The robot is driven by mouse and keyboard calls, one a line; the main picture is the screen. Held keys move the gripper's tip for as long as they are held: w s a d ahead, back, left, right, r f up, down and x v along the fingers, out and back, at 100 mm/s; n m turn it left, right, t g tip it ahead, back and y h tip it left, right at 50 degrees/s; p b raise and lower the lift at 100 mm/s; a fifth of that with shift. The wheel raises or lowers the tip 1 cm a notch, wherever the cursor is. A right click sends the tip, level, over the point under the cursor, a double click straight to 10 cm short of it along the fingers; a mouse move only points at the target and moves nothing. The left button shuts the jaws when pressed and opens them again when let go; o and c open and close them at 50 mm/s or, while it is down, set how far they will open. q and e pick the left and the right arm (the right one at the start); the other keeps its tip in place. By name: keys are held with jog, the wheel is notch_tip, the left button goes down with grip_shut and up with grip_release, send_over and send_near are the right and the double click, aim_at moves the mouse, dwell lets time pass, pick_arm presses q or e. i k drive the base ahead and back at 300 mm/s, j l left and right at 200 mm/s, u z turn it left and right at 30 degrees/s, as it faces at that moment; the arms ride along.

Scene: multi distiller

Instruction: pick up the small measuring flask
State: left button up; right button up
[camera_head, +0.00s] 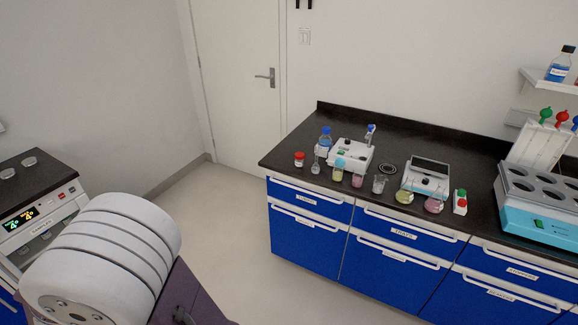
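A small clear flask with a narrow neck (316,168) stands upright near the front left of the dark counter (292,148); it looks like the small measuring flask. It stands between a small red-capped jar (299,159) and a yellowish blue-capped bottle (339,169). A larger blue-capped bottle (324,142) is just behind it. The flask is too small here to show any markings. Neither of my grippers is in view.
A white device (351,154) stands behind the flask's row, with a scale (427,176) farther right. A beaker (379,184) and several small containers line the front. A multi-hole heater (540,205) is at right. Floor (235,215) before the blue cabinets is clear.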

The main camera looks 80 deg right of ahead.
aim_at(315, 169)
jog(key=z, duration=3.15)
jog(key=i+j+z, duration=0.3)
jog(key=i+j, duration=0.3)
jog(key=i, duration=0.25)
jog(key=i+j+z, duration=0.3)
jog(key=i+j, duration=0.45)
